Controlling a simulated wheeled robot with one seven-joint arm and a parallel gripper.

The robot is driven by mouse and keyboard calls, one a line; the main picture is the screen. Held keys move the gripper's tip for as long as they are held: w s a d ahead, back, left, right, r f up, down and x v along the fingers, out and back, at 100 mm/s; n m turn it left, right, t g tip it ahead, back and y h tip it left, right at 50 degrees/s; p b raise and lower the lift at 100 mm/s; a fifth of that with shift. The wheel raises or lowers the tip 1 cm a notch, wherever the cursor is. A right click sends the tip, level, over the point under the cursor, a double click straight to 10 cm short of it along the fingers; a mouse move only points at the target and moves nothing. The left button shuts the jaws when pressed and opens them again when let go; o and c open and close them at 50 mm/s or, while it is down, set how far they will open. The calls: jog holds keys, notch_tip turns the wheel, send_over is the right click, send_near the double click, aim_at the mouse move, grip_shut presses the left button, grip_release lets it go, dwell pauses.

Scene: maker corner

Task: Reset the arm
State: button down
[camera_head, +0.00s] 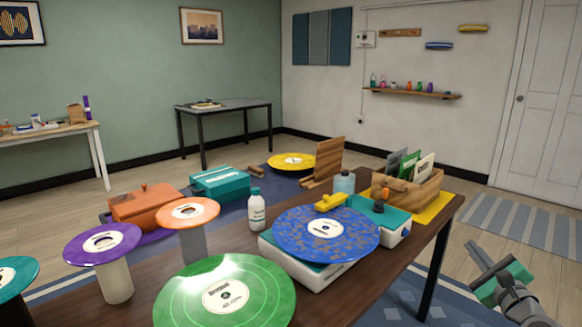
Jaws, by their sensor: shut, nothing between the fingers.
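My gripper (486,264) is at the lower right, beyond the right edge of the brown table (140,284). It is shut and empty, and it touches nothing that I can see. Part of my arm, grey with a teal piece, shows below it and runs out of the picture at the bottom right corner.
The table holds a green record (255,290), a blue record (300,228) on a player, purple (80,240) and orange (172,216) discs on stands, a white bottle (257,212) and a wooden record crate (430,192). Open floor and a striped rug (530,228) lie right of it.

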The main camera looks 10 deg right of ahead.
jog(key=w+a+r+n+g+y+p, duration=0.1)
jog(key=w+a+n+g+y+p, duration=0.15)
jog(key=a+n+p, duration=0.6)
jog(key=w+a+r+n+g+y+p, duration=0.2)
jog(key=w+a+n+g, duration=0.15)
jog(key=a, duration=0.95)
jog(key=s+a+r+n+g+h+p, duration=0.1)
jog(key=s+a+n+g+p, duration=0.3)
jog(key=s, duration=0.6)
jog(key=s+a+r+n+g+h+p, duration=0.1)
jog(key=s+a+r+n+g+p, duration=0.3)
jog(key=s+a+n+p, duration=0.4)
jog(key=s+a+n+g, duration=0.1)
jog(key=s+a+n, duration=0.1)
jog(key=s+n, duration=0.1)
jog(key=shift+s+n, duration=0.25)
jog(key=shift+n, duration=0.05)
